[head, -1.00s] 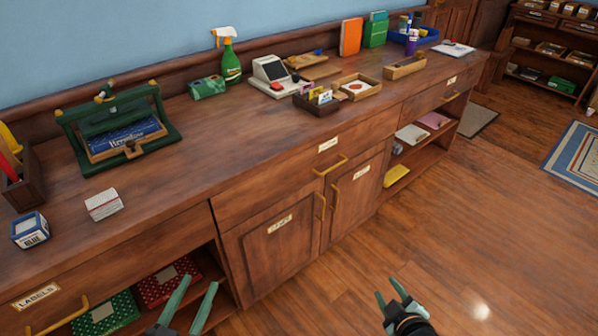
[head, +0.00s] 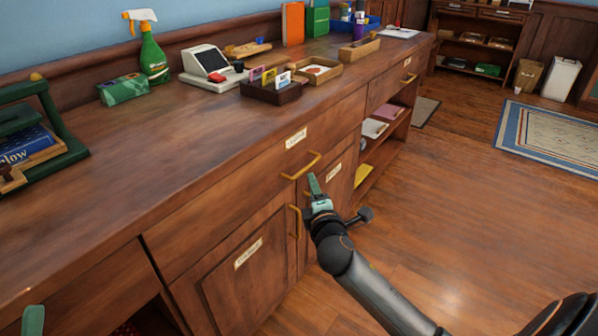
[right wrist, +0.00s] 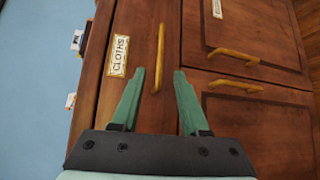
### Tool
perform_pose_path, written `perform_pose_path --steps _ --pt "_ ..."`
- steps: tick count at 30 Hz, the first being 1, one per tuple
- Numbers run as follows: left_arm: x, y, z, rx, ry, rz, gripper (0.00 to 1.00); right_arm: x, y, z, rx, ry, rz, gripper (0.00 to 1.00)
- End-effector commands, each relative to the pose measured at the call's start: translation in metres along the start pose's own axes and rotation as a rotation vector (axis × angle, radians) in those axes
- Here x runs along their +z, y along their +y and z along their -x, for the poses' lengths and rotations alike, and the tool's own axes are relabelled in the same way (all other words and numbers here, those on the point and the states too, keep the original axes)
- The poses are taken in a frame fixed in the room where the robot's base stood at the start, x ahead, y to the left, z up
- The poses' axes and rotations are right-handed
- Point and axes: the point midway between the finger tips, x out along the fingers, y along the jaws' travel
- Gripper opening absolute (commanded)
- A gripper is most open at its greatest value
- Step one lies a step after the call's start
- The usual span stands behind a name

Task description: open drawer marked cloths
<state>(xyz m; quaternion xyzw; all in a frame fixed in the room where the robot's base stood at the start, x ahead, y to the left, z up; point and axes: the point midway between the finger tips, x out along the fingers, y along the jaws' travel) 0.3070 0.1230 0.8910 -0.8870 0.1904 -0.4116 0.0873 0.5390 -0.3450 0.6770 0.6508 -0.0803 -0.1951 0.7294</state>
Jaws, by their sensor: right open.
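The cloths drawer (head: 255,172) is shut, flush with the cabinet front under the counter top. Its "CLOTHS" label (right wrist: 118,57) reads clearly in the right wrist view. Its brass bar handle (head: 301,166) also shows in the right wrist view (right wrist: 159,50), lined up between my fingers. My right gripper (head: 314,183) is open, with its fingertips close to the handle; the right wrist view shows both fingers (right wrist: 159,72). I cannot tell whether they touch it. Only a fingertip of my left gripper (head: 33,320) shows at the lower left edge, away from the drawer.
Below the drawer are cupboard doors (head: 240,265) with an upright brass handle (head: 295,222). On the counter stand a card box (head: 273,91), a cash register (head: 208,65), a spray bottle (head: 152,55) and a green press (head: 45,115). The floor (head: 450,210) at right is clear.

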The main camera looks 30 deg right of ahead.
Motion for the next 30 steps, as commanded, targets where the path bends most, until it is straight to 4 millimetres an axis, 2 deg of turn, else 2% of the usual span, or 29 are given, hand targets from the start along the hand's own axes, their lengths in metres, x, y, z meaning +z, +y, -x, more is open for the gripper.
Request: perform_pose_path --steps 9,15,21,30 --pt "0.018 0.01 0.017 0.004 -0.01 0.03 0.5 0.0 -0.003 -0.063 0.001 -0.001 -0.002 0.45" --pt "0.026 0.015 0.024 0.011 -0.017 0.019 0.5 0.0 -0.002 -0.091 0.001 0.0 -0.001 0.45" --pt "0.029 0.017 0.027 0.014 -0.02 0.014 0.5 0.0 -0.001 -0.104 -0.001 0.001 -0.002 0.45" --pt "0.029 0.017 0.027 0.015 -0.021 0.014 0.5 0.0 -0.001 -0.105 -0.001 0.002 -0.002 0.45"
